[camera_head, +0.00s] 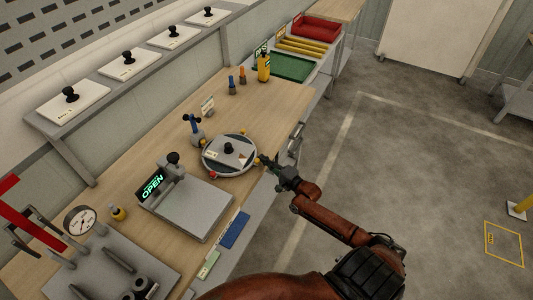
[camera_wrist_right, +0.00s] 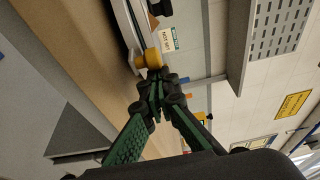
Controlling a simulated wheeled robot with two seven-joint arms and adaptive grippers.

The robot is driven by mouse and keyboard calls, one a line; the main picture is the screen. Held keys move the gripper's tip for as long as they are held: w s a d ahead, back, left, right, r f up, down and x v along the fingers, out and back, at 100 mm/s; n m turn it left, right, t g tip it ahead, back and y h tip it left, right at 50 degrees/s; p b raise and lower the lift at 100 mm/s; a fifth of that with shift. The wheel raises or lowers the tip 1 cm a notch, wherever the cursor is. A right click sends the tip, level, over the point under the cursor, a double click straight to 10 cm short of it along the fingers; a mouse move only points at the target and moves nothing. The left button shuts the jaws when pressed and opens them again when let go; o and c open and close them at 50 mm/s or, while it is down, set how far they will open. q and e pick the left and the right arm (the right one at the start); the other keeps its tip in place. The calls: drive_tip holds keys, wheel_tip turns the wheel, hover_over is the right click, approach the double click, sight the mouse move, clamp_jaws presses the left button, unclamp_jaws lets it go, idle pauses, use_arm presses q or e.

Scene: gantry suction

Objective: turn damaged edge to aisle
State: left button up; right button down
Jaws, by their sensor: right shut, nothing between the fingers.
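A round turntable (camera_head: 208,164) stands on the wooden bench, and a grey plate (camera_head: 229,148) with a black knob lies on it. An orange mark (camera_head: 243,160) shows near the plate's right corner, facing roughly the aisle side. My right gripper (camera_head: 263,160) is shut and empty at the turntable's right rim. In the right wrist view its closed fingertips (camera_wrist_right: 153,80) are right by a yellow knob (camera_wrist_right: 148,60) on the rim; whether they touch it I cannot tell. My left gripper is not in view.
A grey fixture with an OPEN display (camera_head: 152,187) stands just in front of the turntable. A blue-topped tool (camera_head: 194,128) is close behind it. Several plates with black knobs lie on the back shelf (camera_head: 115,84). The aisle floor (camera_head: 400,150) at right is clear.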

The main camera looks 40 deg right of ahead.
drive_tip(key=shift+s+a+r+p, duration=0.15)
drive_tip(key=shift+s+a+p, duration=0.2)
drive_tip(key=shift+a, duration=0.3)
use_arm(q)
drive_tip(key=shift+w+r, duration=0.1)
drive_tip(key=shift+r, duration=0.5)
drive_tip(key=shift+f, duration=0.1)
use_arm(e)
drive_tip(key=shift+d, duration=0.1)
drive_tip(key=d+b, duration=0.2)
drive_tip(key=d+f+b, duration=0.1)
drive_tip(key=d, duration=0.1)
drive_tip(key=shift+w+d+b, duration=0.1)
drive_tip(key=shift+b, duration=0.25)
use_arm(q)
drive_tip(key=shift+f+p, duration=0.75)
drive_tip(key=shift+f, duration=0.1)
use_arm(e)
drive_tip(key=s+a, duration=0.2)
drive_tip(key=s, duration=0.7)
drive_tip(key=shift+s+a+r, duration=0.25)
drive_tip(key=shift+a+r, duration=0.05)
drive_tip(key=shift+a, duration=0.05)
